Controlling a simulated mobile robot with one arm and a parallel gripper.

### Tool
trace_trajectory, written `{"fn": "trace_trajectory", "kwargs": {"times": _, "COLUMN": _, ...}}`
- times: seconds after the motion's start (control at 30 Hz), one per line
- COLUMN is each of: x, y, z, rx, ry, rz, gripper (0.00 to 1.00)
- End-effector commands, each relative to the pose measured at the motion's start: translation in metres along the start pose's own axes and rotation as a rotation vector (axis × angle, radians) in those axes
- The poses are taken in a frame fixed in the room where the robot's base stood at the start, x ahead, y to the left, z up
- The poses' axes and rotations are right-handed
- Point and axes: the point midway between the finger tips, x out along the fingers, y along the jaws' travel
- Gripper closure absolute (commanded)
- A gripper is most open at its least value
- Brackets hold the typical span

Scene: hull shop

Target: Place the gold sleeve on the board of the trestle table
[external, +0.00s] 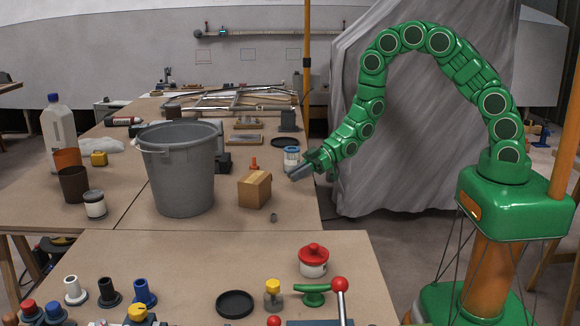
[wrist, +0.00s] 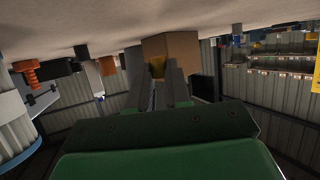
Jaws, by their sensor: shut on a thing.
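My gripper (external: 300,172) is low over the right edge of the far table, beside a brown box. In the wrist view my gripper (wrist: 160,78) is shut on a small gold piece, the gold sleeve (wrist: 157,66), at the fingertips. The sleeve is mostly hidden by the fingers, and I cannot make it out in the external view. The brown tabletop (external: 120,215) has wooden trestle legs showing at its left. In the wrist view the tabletop (wrist: 90,22) shows at the top, as that view is upside down.
Close by are the brown box (external: 255,190), a blue-and-white can (external: 292,157), an orange piece (external: 253,164) and a small grey piece (external: 274,217). A large grey bucket (external: 180,175) stands to the left. The near table (external: 200,260) holds fittings and a red-lidded pot (external: 313,262).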

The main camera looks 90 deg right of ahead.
Motion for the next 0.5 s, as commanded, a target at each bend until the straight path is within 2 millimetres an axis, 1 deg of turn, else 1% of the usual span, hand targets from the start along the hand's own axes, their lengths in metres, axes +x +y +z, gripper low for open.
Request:
{"fn": "trace_trajectory", "kwargs": {"times": 0.1, "x": 0.005, "y": 0.0, "z": 0.012, "rx": 0.002, "ry": -0.001, "rz": 0.0, "gripper": 1.0}}
{"fn": "trace_trajectory", "kwargs": {"times": 0.27, "x": 0.01, "y": 0.001, "z": 0.024, "rx": 0.0, "ry": -0.001, "rz": 0.001, "gripper": 1.0}}
{"fn": "trace_trajectory", "kwargs": {"times": 0.5, "x": 0.011, "y": 0.0, "z": 0.026, "rx": -0.001, "ry": -0.001, "rz": 0.001, "gripper": 1.0}}
